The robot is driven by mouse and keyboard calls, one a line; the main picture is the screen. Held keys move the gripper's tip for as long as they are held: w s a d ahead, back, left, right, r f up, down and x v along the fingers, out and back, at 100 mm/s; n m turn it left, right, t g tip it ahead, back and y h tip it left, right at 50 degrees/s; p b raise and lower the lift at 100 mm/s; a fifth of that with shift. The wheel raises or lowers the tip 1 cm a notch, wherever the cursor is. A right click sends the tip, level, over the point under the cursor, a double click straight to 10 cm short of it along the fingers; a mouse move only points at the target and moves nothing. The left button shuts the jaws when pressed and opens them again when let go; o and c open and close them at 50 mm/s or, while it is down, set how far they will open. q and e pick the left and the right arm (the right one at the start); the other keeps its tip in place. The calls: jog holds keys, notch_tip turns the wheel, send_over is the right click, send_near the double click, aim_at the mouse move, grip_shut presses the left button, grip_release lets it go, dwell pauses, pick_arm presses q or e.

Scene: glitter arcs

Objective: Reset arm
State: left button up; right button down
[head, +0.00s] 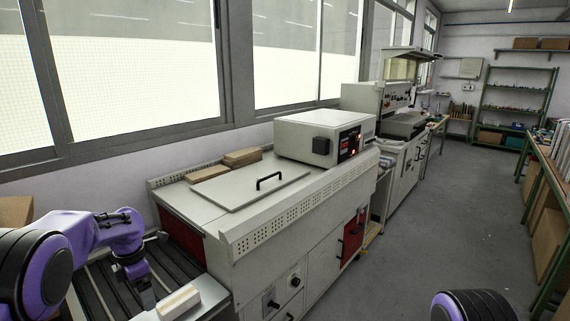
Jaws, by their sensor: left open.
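My left arm comes in from the left, purple and black. Its gripper (146,292) points down over a conveyor with dark slats (112,290) at the lower left. The left gripper is open; its fingertips are small and hard to make out. A small cream-coloured box (179,302) lies just right of the gripper, on a pale surface. I cannot tell if they touch. Only a rounded black and purple part of my right arm shows at the bottom right; its gripper is out of view.
A long grey machine (250,203) with a handled lid and a control box (318,137) stands beside the conveyor, under the windows. Cardboard pieces (242,157) lie on it. Clear grey floor (440,215) runs to a green shelf (512,100). A bench with boxes (548,200) lines the right.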

pick_arm(q)
jog(key=w+a+f+m+t+y, duration=0.1)
jog(key=w+f+m+t, duration=0.35)
jog(key=m, duration=0.25)
jog(key=s+d+f+m+t+y+b, duration=0.1)
jog(key=s+f+m+b, duration=0.1)
jog(key=s+f+m, duration=0.45)
jog(key=s+f+m+t+y+b, duration=0.1)
jog(key=s+f, duration=0.2)
jog(key=f, duration=0.6)
jog(key=s+d+f+m+g+b, duration=0.1)
jog(key=s+f, duration=0.3)
jog(key=s, duration=0.6)
jog(key=s+d+f+m+g+b, duration=0.1)
jog(key=s+d+f+m+b, duration=0.2)
jog(key=s, duration=0.8)
jog(key=s+d+f+m+g+b, duration=0.1)
jog(key=s+d+f+m+b, duration=0.1)
jog(key=s+f, duration=0.5)
jog(key=s+b, duration=0.1)
jog(key=s, duration=0.3)
jog(key=shift+d+f, duration=0.25)
jog(key=shift+d, duration=0.15)
pick_arm(e)
notch_tip(320, 180, down, 10)
jog(key=shift+w, duration=0.25)
